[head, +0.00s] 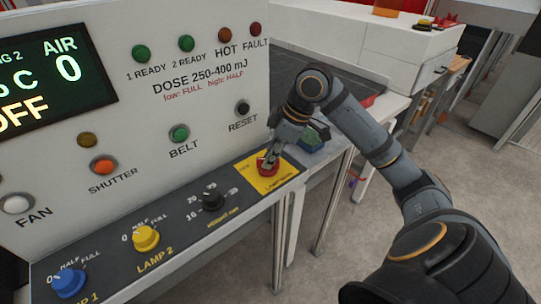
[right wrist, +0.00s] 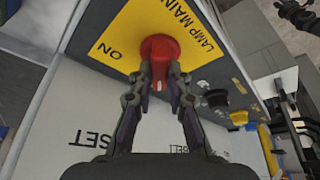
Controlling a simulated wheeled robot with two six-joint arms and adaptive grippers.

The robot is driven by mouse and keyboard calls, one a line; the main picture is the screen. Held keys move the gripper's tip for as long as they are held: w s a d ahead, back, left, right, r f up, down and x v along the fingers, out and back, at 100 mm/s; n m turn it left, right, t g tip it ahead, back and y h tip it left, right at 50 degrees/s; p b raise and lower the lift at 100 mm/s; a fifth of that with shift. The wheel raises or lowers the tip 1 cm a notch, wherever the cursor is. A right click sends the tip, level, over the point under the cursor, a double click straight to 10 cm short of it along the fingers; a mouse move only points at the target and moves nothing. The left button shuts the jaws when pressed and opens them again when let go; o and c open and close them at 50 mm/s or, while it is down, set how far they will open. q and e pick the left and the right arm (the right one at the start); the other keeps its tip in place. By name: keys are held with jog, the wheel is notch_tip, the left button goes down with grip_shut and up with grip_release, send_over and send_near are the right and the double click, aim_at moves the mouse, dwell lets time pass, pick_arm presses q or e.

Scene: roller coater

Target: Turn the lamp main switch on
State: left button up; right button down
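The lamp main switch (head: 268,165) is a red knob on a yellow plate (head: 268,184) at the right end of the dark sloped control strip. My right gripper (head: 271,158) reaches down to it from behind and above. In the right wrist view the red knob (right wrist: 160,55) sits between my right fingertips (right wrist: 160,74), one finger on each side, seemingly in contact. "ON" and "LAMP MAIN" are printed on the plate there. A small pale mark shows on the knob, but its pointing direction is unclear. A dark claw-like part, probably my left gripper (right wrist: 297,14), shows at the wrist view's upper right.
Left along the strip are a black dial (head: 211,198), a yellow lamp 2 knob (head: 146,238) and a blue lamp 1 knob (head: 69,283). Above are the reset (head: 242,108), belt (head: 179,133) and shutter (head: 104,164) buttons. The display (head: 45,78) reads OFF.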

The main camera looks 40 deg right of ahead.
dwell(0.3)
jog(key=shift+r+m+p, duration=0.2)
jog(key=shift+m+p, duration=0.6)
jog(key=shift+p, duration=0.2)
jog(key=m+h+p, duration=0.1)
jog(key=m+p, duration=0.1)
jog(key=m+t+h+p, duration=0.1)
jog(key=m+p, duration=0.1)
jog(key=p, duration=0.1)
jog(key=m+p, duration=0.3)
jog(key=shift+s+a+r+t+h, duration=0.1)
jog(key=shift+a+t+h, duration=0.2)
jog(key=shift+a+h, duration=0.1)
jog(key=shift+m+h+p, duration=0.3)
jog(key=shift+m+p, duration=0.55)
jog(key=shift+m, duration=0.05)
jog(key=m+h+p, duration=0.2)
jog(key=m+p, duration=0.3)
jog(key=p, duration=0.1)
jog(key=shift+a+m, duration=0.1)
jog(key=shift+m, duration=0.3)
jog(key=shift+f+m+g+h+p, duration=0.25)
jog(key=shift+m+g+h+p, duration=0.2)
jog(key=shift+m+p, duration=0.65)
